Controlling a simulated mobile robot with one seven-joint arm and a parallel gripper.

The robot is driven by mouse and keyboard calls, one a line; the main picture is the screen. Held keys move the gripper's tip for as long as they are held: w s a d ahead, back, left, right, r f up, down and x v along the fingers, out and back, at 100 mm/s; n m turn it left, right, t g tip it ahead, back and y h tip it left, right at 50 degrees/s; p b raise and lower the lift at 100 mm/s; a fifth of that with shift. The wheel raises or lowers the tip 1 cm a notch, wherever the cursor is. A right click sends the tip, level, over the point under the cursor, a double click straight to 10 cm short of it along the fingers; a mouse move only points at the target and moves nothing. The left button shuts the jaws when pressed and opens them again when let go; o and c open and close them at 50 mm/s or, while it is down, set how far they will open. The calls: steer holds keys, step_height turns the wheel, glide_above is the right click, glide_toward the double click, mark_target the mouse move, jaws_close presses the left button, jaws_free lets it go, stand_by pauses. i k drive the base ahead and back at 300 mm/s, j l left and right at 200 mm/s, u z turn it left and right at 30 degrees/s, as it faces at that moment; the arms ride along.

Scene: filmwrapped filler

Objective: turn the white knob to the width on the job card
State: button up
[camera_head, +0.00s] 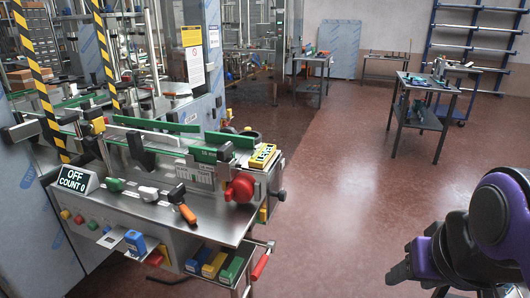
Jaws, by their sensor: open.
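A small white knob-like part (148,193) sits on the grey top of the filler machine, at the left of the view. A green one (115,184) is to its left and a black one (177,193) to its right. A white panel with small print and a scale (201,173) stands behind them; its text is too small to read. I cannot tell which sheet is the job card. My gripper (398,270) is at the lower right, dark and partly merged with my purple-black arm.
An orange-handled lever (184,211) and a red handwheel (240,188) stick out near the knobs. A grey cart (418,115) stands behind; the middle floor is clear.

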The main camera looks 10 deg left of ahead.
mark_target(149, 194)
steer(key=j+z, duration=0.15)
steer(key=j, duration=1.55)
